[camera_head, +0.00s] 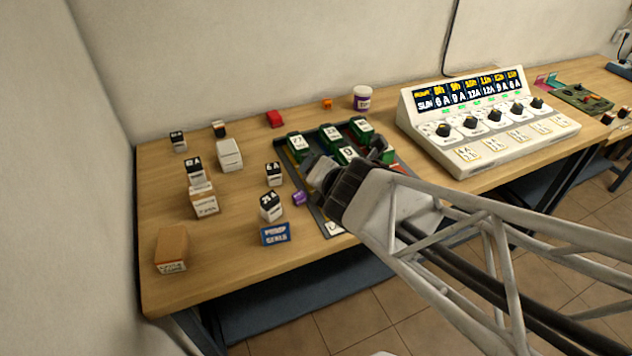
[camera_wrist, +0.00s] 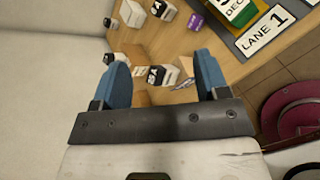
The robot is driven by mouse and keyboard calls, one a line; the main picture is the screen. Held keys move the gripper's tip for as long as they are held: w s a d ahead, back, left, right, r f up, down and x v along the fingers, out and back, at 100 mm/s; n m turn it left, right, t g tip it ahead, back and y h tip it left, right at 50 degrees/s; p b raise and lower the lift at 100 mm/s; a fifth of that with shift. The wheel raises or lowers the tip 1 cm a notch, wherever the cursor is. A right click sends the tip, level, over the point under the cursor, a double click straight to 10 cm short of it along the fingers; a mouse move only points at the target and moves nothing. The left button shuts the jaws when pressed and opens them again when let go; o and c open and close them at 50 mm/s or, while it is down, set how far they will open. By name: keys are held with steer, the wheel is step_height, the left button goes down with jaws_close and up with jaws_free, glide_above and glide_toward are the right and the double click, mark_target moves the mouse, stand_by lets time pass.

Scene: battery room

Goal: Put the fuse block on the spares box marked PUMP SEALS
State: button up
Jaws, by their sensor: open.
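Several black-and-white fuse blocks with ampere labels stand on the table, including one (camera_head: 270,206) close behind the blue box marked PUMP SEALS (camera_head: 275,235). I cannot tell whether that block touches the box. Others are a block (camera_head: 273,174) behind it and a block (camera_head: 194,167) further left, by a box with a white label (camera_head: 205,206). My gripper (camera_head: 318,178) is over the table beside the tray. In the wrist view my gripper (camera_wrist: 160,58) is open with nothing held; a black-and-white block (camera_wrist: 155,75) shows between its blue fingers, beyond them.
A brown box (camera_head: 172,247) stands at the front left. A purple block (camera_head: 299,198) lies by the dark tray (camera_head: 333,229) with green numbered blocks. A meter console (camera_head: 480,120) fills the right.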

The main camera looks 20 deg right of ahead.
steer(key=s+a+r+m+g, duration=0.2)
steer(key=s+m+g, duration=0.2)
steer(key=m, duration=0.9)
steer(key=s+a+r+m+g, duration=0.2)
steer(key=s+m+g, duration=0.3)
steer(key=m, duration=0.8)
steer(key=shift+s+r+y, duration=0.25)
steer(key=shift+r+y, duration=0.05)
steer(key=shift+r, duration=0.3)
